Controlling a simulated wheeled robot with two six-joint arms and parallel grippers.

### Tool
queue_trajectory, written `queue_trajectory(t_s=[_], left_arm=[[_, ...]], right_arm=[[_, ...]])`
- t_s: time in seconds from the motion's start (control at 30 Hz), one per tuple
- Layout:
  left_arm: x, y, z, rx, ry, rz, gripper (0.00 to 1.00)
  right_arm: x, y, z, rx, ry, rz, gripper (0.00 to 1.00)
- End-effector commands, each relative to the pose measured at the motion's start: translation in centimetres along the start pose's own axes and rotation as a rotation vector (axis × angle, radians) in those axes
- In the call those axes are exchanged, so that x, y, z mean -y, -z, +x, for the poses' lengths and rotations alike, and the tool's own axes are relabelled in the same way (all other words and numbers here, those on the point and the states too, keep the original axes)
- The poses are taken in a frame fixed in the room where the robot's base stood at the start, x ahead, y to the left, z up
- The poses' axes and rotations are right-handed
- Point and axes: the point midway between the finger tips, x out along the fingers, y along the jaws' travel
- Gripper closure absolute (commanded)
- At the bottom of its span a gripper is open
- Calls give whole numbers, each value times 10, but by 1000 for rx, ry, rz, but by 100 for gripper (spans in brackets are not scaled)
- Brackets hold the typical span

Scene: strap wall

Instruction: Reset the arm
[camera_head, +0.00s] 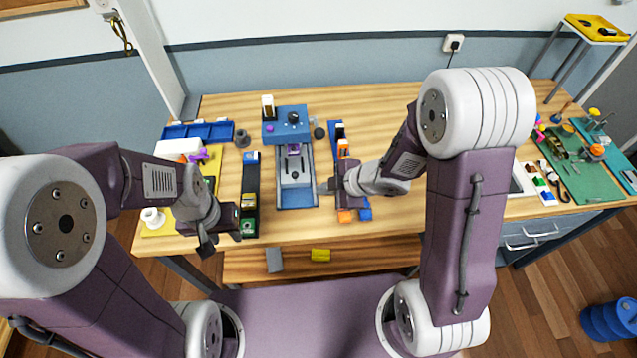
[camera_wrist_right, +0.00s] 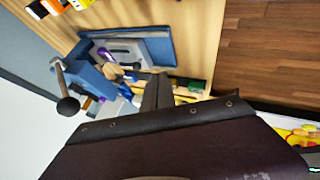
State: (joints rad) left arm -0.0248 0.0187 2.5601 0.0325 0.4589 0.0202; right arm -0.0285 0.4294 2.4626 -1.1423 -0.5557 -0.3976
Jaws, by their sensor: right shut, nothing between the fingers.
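My left gripper (camera_head: 212,236) hangs over the front left of the workbench (camera_head: 380,120), beside a dark narrow tray (camera_head: 251,185). Its dark fingers are seen from above, and whether they are open or shut is unclear. My right gripper (camera_head: 326,188) is over the bench just right of the blue press-like machine (camera_head: 290,125). In the right wrist view its fingers (camera_wrist_right: 158,92) are together with nothing between them, and the machine (camera_wrist_right: 90,78) lies beyond them. Both arms are bent, with the elbows raised on either side.
A row of orange and blue parts (camera_head: 345,215) lies under my right wrist. A blue bin (camera_head: 198,131) and a white spool (camera_head: 152,217) stand at left. A green mat (camera_head: 580,170) with small parts is at right. A blue drum (camera_head: 612,320) stands on the floor.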

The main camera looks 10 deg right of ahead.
Motion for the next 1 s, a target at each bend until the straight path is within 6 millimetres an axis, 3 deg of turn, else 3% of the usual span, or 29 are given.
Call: queue_trajectory(t_s=[0.27, 0.37, 0.43, 0.5, 0.57, 0.63, 0.7, 0.8, 0.9, 1.0], left_arm=[[0, 0, 0, 0, 0, 0, 64], [0, 0, 0, 0, 0, 0, 64], [0, 0, 0, 0, 0, 0, 64], [0, 0, 0, 0, 0, 0, 64], [0, 0, 0, 0, 0, 0, 64], [0, 0, 0, 0, 0, 0, 64], [0, 0, 1, 0, 0, 0, 64], [0, 0, 0, 0, 0, 0, 64], [0, 0, 0, 0, 0, 0, 64], [0, 0, 0, 0, 0, 0, 64]], right_arm=[[-3, 1, -1, -1, -8, -5, 100], [-28, 11, -19, -2, -87, -21, 100], [-55, -4, -44, 91, -200, 109, 100], [-62, -34, -70, 227, -278, 354, 100], [-50, -59, -90, 333, -310, 604, 100], [-18, -78, -107, 437, -306, 912, 100], [21, -82, -116, 525, -258, 1196, 100], [67, -76, -120, 620, -168, 1462, 100], [86, -70, -124, 672, -122, 1567, 100], [88, -70, -124, 680, -122, 1584, 100]])
